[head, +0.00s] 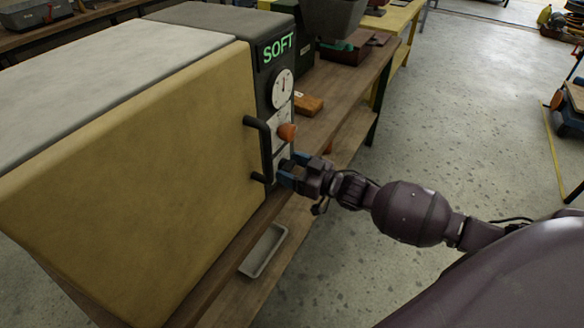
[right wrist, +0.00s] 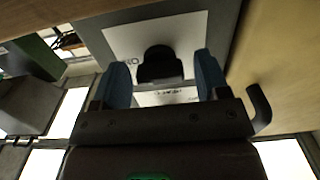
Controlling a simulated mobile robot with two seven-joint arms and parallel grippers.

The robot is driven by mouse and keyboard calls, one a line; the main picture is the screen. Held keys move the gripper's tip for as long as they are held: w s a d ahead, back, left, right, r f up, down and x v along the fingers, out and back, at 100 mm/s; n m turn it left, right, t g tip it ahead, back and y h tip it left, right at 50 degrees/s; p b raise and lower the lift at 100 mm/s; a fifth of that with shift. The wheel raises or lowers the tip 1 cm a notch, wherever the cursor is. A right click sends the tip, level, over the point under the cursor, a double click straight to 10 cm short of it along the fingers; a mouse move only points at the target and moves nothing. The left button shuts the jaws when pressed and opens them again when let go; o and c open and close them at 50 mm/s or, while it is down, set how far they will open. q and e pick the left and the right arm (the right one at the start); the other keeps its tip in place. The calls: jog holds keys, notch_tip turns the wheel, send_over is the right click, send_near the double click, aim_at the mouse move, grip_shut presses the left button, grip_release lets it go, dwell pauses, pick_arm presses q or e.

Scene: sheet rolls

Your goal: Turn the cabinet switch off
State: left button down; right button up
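The cabinet (head: 130,200) has a large yellow door and a dark control panel at its right end, in the head view. In the right wrist view a black switch knob (right wrist: 160,64) stands on a pale label plate (right wrist: 115,40). My right gripper (head: 289,168) is at the lower part of the panel, beside the door handle. Its blue fingers (right wrist: 163,78) are open, one on each side of the knob, with gaps visible between. In the head view the fingers largely hide the switch. My left gripper is not in view.
A black door handle (head: 264,150) stands out close beside my right gripper. Above are an orange knob (head: 287,132), a round dial (head: 282,88) and a green "SOFT" display (head: 278,48). A grey tray (head: 264,251) lies on the lower shelf. Open floor (head: 470,120) lies to the right.

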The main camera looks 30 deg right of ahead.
jog(key=c, duration=0.7)
jog(key=shift+c, duration=0.4)
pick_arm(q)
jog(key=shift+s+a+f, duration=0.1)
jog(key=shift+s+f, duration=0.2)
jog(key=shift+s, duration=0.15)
